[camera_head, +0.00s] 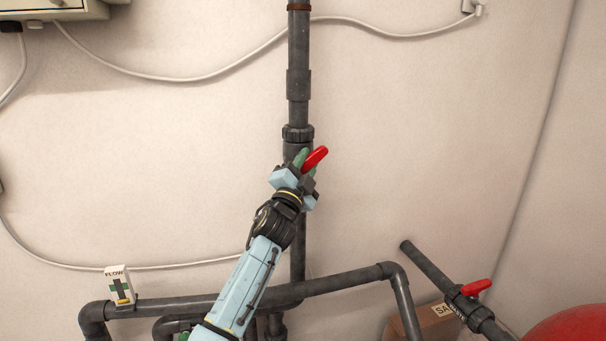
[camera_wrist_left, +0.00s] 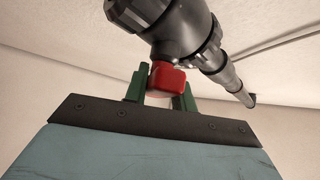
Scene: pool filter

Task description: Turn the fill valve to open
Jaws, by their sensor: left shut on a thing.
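The fill valve sits on the vertical grey pipe at the middle of the head view. Its red handle (camera_head: 315,158) sticks out up and to the right, tilted off the pipe's line. My left gripper (camera_head: 303,163) is at the valve, with its green fingers around the handle, shut on it. In the left wrist view the red handle (camera_wrist_left: 166,79) lies between the two green fingers (camera_wrist_left: 160,92), under the dark valve body (camera_wrist_left: 172,38). The gripper hides part of the valve in the head view. My right gripper is in neither view.
A second red-handled valve (camera_head: 476,287) is on a slanted pipe at the lower right. A horizontal pipe (camera_head: 215,300) with a FLOW meter (camera_head: 119,286) runs below. A cardboard box (camera_head: 437,316) and a red rounded object (camera_head: 572,328) are at the lower right.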

